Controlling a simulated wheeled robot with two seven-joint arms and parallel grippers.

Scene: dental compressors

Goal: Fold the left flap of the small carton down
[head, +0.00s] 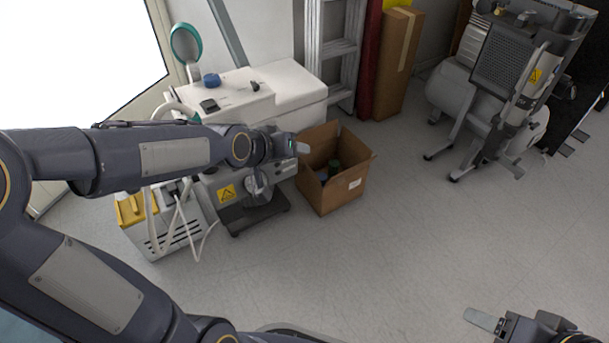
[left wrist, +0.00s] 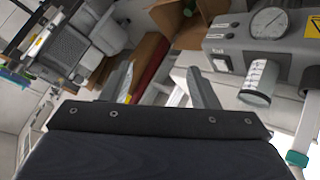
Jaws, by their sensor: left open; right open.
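The small carton (head: 341,192) stands open on the floor near the middle of the head view. Brown flaps stand up around its opening, and a dark green item (head: 334,167) shows inside. Its left flap (head: 308,182) is partly beside my left gripper. My left gripper (head: 302,148) is at the carton's back-left corner, open and empty; I cannot tell whether it touches the cardboard. My right gripper (head: 484,319) is open and empty at the bottom right, far from the carton.
A white and grey dental unit (head: 285,88) stands close to the carton's left. A stepladder (head: 335,50) and a tall cardboard box (head: 397,65) are behind it. A grey compressor (head: 500,90) stands at the back right. The floor (head: 400,240) in front and to the right is clear.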

